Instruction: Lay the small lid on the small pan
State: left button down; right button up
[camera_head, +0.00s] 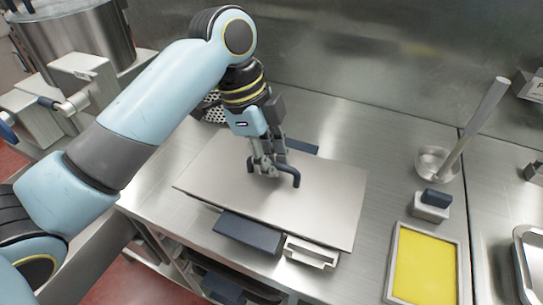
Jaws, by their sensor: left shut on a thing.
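A flat grey metal lid (320,205) with a dark blue handle (293,174) lies level, or nearly so, over the worktop in the middle of the view. My left gripper (268,168) comes down from above and is shut on the lid's handle. No pan can be made out clearly; what is under the lid is hidden by it. A dark blue bar (247,232) shows at the lid's front edge and another dark bar (304,147) at its back edge. I cannot tell whether the lid touches anything below. My right gripper is not in view.
A white bracket-like part (311,252) sits at the worktop's front edge. To the right are a yellow-filled tray (424,268), a small block with a dark top (433,203) and a ladle (441,160). A large metal kettle (75,40) stands back left. The back wall bounds the worktop.

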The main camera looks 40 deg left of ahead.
pick_arm(q)
jog(key=shift+f, duration=0.2)
dwell(0.5)
jog(key=c, duration=0.9)
grip_release()
jog(key=shift+o, duration=0.2)
jog(key=p+v, duration=0.7)
jog(key=p, duration=0.2)
jog(key=shift+s, duration=0.1)
dwell(0.5)
